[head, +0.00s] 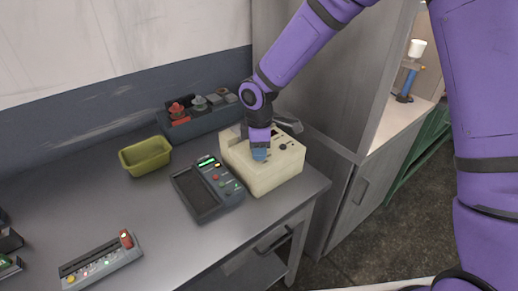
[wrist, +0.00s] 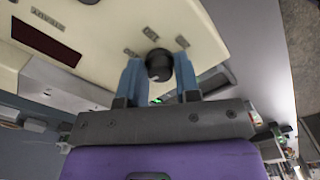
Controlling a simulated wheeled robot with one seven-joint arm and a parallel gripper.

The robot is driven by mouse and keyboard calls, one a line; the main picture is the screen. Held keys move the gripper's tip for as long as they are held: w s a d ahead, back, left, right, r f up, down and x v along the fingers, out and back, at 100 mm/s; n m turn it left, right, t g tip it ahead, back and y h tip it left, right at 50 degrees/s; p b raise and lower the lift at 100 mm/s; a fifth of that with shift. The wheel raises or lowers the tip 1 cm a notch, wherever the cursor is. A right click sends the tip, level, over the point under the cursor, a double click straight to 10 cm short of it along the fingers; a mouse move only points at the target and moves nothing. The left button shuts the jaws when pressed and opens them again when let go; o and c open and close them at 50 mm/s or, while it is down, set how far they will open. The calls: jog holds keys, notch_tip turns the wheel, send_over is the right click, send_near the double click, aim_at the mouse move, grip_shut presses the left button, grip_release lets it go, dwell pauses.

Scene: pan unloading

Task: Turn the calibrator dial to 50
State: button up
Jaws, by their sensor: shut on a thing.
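The calibrator, a cream box (head: 270,177), stands near the back right of the grey table. In the wrist view its cream face (wrist: 190,20) fills the upper part, with small printed labels and a dark red display window (wrist: 45,42). The black round dial (wrist: 159,65) sits between the two blue fingers of my gripper (wrist: 160,78). My gripper is shut on the dial. In the head view my gripper (head: 259,153) is over the box's top and hides the dial. The dial's number is too small to read.
A dark handheld meter (head: 207,190) with a lit green screen stands left of the calibrator. A yellow-green bin (head: 146,156) is further left. A dark rack (head: 205,112) with red and grey items is behind. A grey cabinet (head: 325,90) rises at right. The table's front middle is clear.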

jog(key=shift+n, duration=1.1)
jog(key=o, duration=0.9)
jog(key=shift+r, duration=0.15)
notch_tip(320, 180, up, 11)
jog(key=shift+f, duration=0.2)
jog(key=shift+d, duration=0.1)
